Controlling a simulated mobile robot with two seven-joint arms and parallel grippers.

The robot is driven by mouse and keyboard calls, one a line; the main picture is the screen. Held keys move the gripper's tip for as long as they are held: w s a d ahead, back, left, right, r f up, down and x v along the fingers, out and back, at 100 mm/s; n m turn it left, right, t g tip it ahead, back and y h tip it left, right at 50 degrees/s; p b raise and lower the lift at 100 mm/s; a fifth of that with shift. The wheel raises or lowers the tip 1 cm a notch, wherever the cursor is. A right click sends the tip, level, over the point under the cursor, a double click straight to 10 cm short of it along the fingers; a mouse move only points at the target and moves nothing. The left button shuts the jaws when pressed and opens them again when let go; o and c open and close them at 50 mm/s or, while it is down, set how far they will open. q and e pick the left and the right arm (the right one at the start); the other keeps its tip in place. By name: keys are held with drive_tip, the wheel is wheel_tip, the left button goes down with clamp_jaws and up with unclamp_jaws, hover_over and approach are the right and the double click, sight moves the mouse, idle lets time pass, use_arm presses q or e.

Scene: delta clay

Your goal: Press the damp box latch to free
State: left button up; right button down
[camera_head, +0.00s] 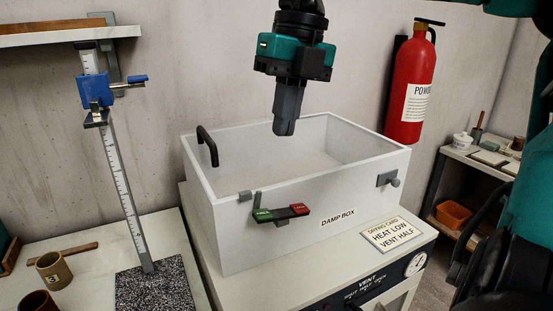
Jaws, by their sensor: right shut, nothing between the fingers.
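The white damp box (240,244) stands on a white cabinet, its top open and its inside showing bare. On its front wall is a latch (281,213) with a green end at left and a red end at right, below the rim. A second small grey catch (388,179) sits at the right end of the front wall. My right gripper (284,130) points down over the box opening, shut and empty, up and behind the latch in the picture and apart from it. My left gripper is not in view.
A height gauge (124,190) stands on a speckled block (154,287) at left, near brown cups (52,270). A black handle (207,146) rises at the box's left side. A red extinguisher (410,85) hangs behind right. A drying card (393,234) lies on the cabinet.

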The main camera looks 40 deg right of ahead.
sight(268, 213)
drive_tip(key=f, duration=0.4)
drive_tip(key=a+f, duration=0.1)
drive_tip(key=f, duration=0.3)
drive_tip(key=a+f, duration=0.1)
drive_tip(key=f, duration=0.3)
drive_tip(key=shift+w, duration=0.3)
drive_tip(key=shift+a+f, duration=0.1)
drive_tip(key=shift+f, duration=0.45)
drive_tip(key=shift+w+f+b, duration=0.1)
drive_tip(key=shift+f+b, duration=0.35)
drive_tip(key=shift+b, duration=0.35)
drive_tip(key=shift+a+f+b, duration=0.15)
drive_tip(key=shift+a+b, duration=0.05)
drive_tip(key=shift+b, duration=0.15)
drive_tip(key=shift+a+r, duration=0.15)
drive_tip(key=shift+r, duration=0.1)
drive_tip(key=shift+p, duration=0.3)
drive_tip(key=shift+d, duration=0.25)
